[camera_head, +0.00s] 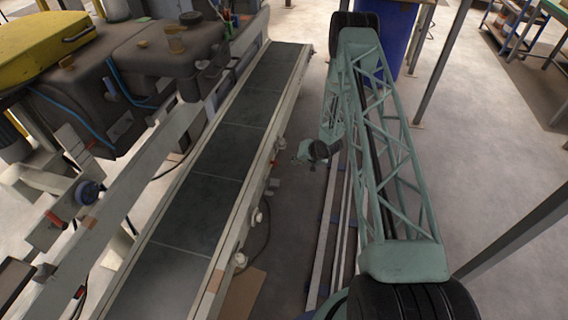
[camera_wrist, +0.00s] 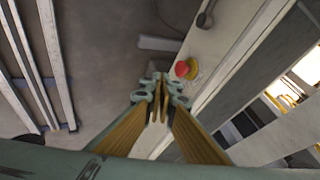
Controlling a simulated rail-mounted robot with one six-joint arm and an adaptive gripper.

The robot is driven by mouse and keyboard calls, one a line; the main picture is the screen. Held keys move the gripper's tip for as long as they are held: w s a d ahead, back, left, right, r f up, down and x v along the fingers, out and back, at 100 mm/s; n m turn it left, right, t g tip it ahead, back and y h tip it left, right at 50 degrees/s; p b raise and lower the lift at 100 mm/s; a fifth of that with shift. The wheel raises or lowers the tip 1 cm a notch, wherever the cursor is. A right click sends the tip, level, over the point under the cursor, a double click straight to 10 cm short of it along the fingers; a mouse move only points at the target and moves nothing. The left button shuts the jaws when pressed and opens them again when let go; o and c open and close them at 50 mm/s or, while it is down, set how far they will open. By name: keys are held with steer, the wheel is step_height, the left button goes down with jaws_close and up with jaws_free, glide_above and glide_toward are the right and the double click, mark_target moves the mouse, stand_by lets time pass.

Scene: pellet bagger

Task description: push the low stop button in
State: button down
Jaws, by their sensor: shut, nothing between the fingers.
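The low stop button (camera_wrist: 182,69) is a red mushroom head on a yellow base in the wrist view. It sits on the pale side frame of the conveyor. In the head view it is a small red spot (camera_head: 274,163) low on the conveyor's right side. My gripper (camera_wrist: 160,92) is shut and empty, its fingertips pointing toward the frame, just below and left of the button in the wrist view. I cannot tell the exact gap, but no contact shows. In the head view my gripper (camera_head: 300,159) is small, right of the button.
The conveyor (camera_head: 205,185) with its dark belt runs along the left of my arm. A grey machine with a yellow cover (camera_head: 45,42) stands farther left. A dark knob or lever (camera_wrist: 205,18) is on the frame beyond the button. Concrete floor lies open at right.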

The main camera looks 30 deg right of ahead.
mark_target(274, 163)
steer(key=shift+f, duration=0.1)
steer(key=w+a+f+b, duration=0.3)
steer(key=w+a+f, duration=0.1)
steer(key=w+f, duration=0.3)
steer(key=shift+w+f, duration=0.4)
steer(key=shift+w, duration=0.35)
steer(key=shift+a, duration=0.1)
steer(key=shift+w+a+r, duration=0.1)
steer(key=shift+w+a, duration=0.6)
steer(key=shift+w, duration=0.05)
steer(key=shift+a, duration=0.1)
